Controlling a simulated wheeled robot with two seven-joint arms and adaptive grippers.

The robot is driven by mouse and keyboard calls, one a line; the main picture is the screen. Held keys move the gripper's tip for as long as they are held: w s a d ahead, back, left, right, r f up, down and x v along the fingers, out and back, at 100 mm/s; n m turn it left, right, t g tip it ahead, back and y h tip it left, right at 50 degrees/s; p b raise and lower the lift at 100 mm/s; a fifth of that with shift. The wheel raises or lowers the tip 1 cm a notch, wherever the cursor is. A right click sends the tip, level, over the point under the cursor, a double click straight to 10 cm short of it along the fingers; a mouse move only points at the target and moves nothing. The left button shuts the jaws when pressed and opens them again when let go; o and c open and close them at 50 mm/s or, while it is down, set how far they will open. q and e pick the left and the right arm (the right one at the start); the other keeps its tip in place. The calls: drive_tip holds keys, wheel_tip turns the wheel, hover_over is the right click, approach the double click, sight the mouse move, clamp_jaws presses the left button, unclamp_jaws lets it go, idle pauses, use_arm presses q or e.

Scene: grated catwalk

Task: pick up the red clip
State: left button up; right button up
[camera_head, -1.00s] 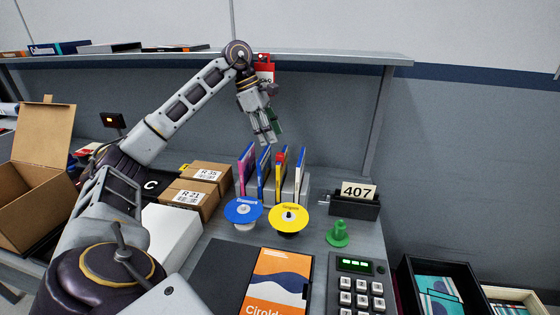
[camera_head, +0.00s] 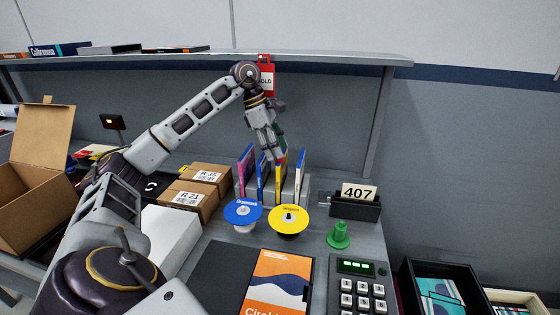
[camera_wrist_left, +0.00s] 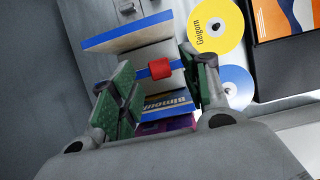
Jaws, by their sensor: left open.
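The red clip (camera_wrist_left: 160,68) shows in the left wrist view, sitting on the top edge of an upright thin case in a rack. My left gripper (camera_wrist_left: 160,82) is open, with one green-padded finger on each side of the clip and gaps between. In the head view my left gripper (camera_head: 273,158) points down just above the row of cases and largely hides the clip. The yellow-spined case (camera_head: 280,188) stands below the fingers. My right gripper is not in view.
Neighbouring cases stand close by, including a pink one (camera_head: 245,168) and a white-blue one (camera_head: 300,170). A blue disc (camera_head: 242,212) and a yellow disc (camera_head: 288,219) are in front. Brown boxes (camera_head: 190,198) stand left; a 407 sign (camera_head: 357,192) stands right. A shelf runs above.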

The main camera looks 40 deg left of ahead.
use_arm(q)
drive_tip(key=shift+x, duration=1.1)
